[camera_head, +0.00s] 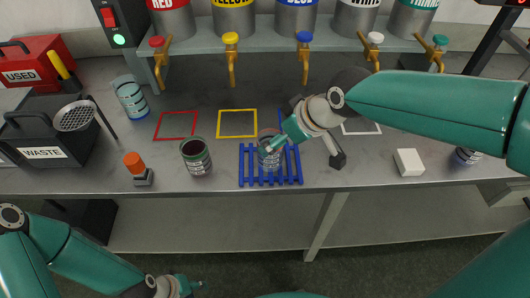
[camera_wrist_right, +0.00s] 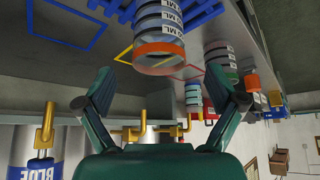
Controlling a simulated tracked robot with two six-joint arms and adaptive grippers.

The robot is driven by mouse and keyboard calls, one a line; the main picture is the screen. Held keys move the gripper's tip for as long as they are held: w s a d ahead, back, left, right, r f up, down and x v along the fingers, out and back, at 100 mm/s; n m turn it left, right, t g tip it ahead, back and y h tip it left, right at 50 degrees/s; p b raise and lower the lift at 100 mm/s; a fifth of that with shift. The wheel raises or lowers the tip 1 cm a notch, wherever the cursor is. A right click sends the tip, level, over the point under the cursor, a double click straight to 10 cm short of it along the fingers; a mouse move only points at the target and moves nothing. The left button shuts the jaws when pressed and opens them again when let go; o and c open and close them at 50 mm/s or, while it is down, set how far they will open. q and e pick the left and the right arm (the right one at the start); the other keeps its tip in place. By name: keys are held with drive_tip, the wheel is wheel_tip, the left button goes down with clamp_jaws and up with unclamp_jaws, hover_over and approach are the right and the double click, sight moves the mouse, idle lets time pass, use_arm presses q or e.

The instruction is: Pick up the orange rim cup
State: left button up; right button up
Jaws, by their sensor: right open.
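The orange rim cup (camera_wrist_right: 161,40) shows in the right wrist view as a grey cup with white graduated bands and an orange rim, ahead of the spread fingers of my right gripper (camera_wrist_right: 163,88). In the head view the cup (camera_head: 268,160) stands on the blue slatted rack (camera_head: 243,177), partly hidden by my right gripper (camera_head: 283,142). The right gripper is open and empty, close to the cup; contact cannot be told. My left gripper (camera_head: 188,285) is low at the bottom of the head view, away from the bench, and its jaws are too small to read.
A dark green-rimmed cup (camera_head: 197,158) stands left of the rack. A cup stack (camera_head: 131,98), an orange-topped stamp (camera_head: 137,168), a waste bin (camera_head: 45,150) and a white block (camera_head: 409,162) are on the bench. Paint taps (camera_head: 304,60) line the back.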

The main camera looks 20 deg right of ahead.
drive_tip(key=shift+x, duration=3.2)
drive_tip(key=shift+d, duration=0.2)
drive_tip(key=c, duration=1.2)
